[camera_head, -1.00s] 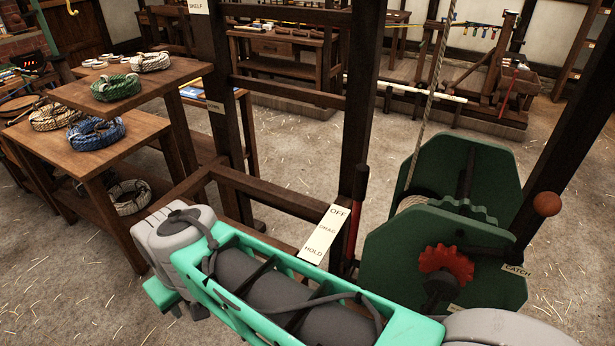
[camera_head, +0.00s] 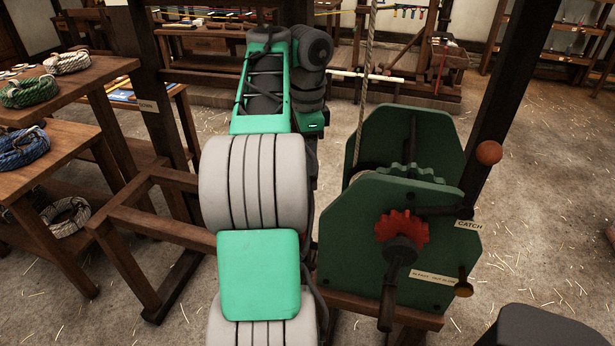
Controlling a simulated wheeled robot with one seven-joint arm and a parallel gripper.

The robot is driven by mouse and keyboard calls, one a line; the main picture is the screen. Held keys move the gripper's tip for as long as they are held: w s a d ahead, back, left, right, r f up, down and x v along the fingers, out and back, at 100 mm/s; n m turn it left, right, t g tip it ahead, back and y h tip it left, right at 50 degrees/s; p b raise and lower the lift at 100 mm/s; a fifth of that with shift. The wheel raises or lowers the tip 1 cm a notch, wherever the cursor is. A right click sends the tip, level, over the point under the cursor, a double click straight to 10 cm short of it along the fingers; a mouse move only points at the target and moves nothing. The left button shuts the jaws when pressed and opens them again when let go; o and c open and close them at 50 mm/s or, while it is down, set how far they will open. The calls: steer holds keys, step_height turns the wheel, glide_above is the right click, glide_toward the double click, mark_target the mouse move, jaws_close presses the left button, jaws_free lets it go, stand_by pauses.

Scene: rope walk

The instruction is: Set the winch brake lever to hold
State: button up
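The winch (camera_head: 345,235) has dark green side plates, a green toothed wheel (camera_head: 400,178) and a small red gear (camera_head: 402,228). A rope (camera_head: 368,60) runs up from its drum. My grey and green arm stands up the middle of the camera_head view, left of the winch. The brake lever and its OFF, DRAG, HOLD label are not visible now; my arm covers that spot, so the lever's setting cannot be seen. My gripper cannot be made out.
A dark crank handle (camera_head: 388,300) sticks out at the winch's front. A lever with a round wooden knob (camera_head: 488,153) stands by the CATCH label (camera_head: 468,225). Shelves with rope coils (camera_head: 30,92) are at left. Open floor (camera_head: 550,220) lies right.

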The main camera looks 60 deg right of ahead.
step_height(320, 180, down, 3)
steer(key=shift+r+b, duration=0.15)
steer(key=shift+b, duration=0.45)
steer(key=shift+r, duration=0.1)
steer(key=shift+c, duration=0.5)
jaws_close()
stand_by(0.3)
